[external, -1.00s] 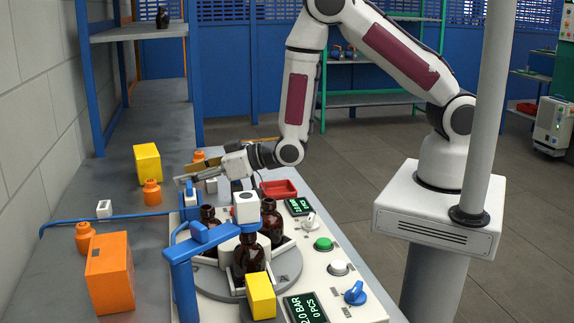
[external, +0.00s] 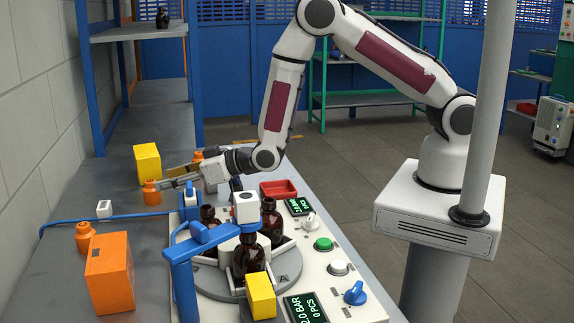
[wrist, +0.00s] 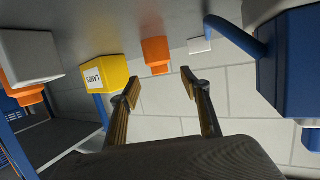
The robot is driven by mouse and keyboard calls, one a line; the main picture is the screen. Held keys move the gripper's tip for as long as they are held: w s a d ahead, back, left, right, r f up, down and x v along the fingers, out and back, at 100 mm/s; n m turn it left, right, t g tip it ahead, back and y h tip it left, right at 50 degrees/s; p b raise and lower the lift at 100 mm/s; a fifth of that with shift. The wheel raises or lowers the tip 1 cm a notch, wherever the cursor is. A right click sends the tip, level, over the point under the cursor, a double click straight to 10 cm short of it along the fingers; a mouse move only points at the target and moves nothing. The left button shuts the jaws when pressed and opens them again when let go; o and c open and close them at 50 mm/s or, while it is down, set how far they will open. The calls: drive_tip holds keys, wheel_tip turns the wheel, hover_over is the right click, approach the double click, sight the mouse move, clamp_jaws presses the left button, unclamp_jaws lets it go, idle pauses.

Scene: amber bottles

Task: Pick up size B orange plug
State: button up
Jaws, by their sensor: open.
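Several orange plugs stand on the grey bench. The nearest to my gripper (external: 162,180) is an orange plug (external: 152,196) just past the fingertips. Another orange plug (external: 85,238) stands nearer the camera at left, and a third (external: 198,156) shows partly behind my gripper. I cannot read a size mark on any of them. My gripper is open and empty, its fingers pointing left. In the wrist view, an orange plug (wrist: 155,53) lies beyond the gap between my fingertips (wrist: 159,86), apart from both.
A yellow box (external: 147,164) stands behind the nearest plug; it also shows in the wrist view (wrist: 111,77). An orange box (external: 109,272) stands at the front left. Brown bottles (external: 248,257) sit on a turntable, with a blue post (external: 184,290) beside it. A red tray (external: 279,190) is at right.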

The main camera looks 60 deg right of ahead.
sight(151, 181)
drive_tip(key=shift+w+a+f, duration=0.1)
drive_tip(key=shift+w+a, duration=0.05)
drive_tip(key=shift+w, duration=0.2)
drive_tip(key=shift+w, duration=0.15)
drive_tip(key=shift+x, duration=2.65)
drive_tip(key=shift+f, duration=0.15)
clamp_jaws()
